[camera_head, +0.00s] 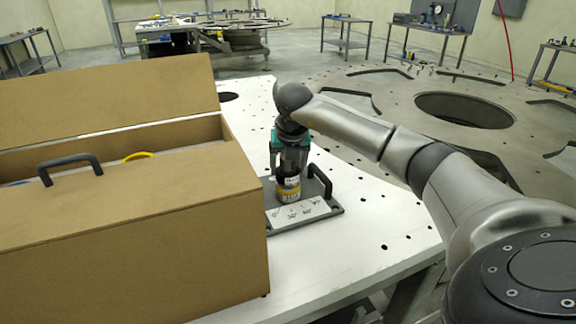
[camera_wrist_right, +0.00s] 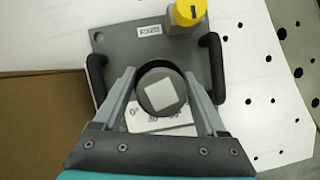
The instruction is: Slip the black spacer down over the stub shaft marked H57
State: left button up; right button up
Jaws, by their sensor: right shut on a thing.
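The black spacer (camera_wrist_right: 160,68) is a dark ring between the fingers of my right gripper (camera_wrist_right: 161,92) in the wrist view. Inside the ring shows a grey round top with a white square, which looks like the stub shaft (camera_wrist_right: 160,95). The ring surrounds it in this view; its height along the shaft cannot be told. In the head view my right gripper (camera_head: 289,172) points down over a short post with white and yellow bands (camera_head: 288,192). No H57 marking can be read. My left gripper is not in view.
The grey base plate (camera_head: 328,209) has black handles (camera_head: 320,180) and a white angle label (camera_head: 297,213). A yellow-capped part (camera_wrist_right: 188,12) stands at its back edge. The white table (camera_head: 385,240) is clear to the right.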

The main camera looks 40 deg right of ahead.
jog(key=o, duration=1.3)
jog(key=shift+o, duration=0.2)
jog(key=v, duration=1.5)
jog(key=shift+r+p, duration=0.15)
jog(key=shift+p, duration=0.3)
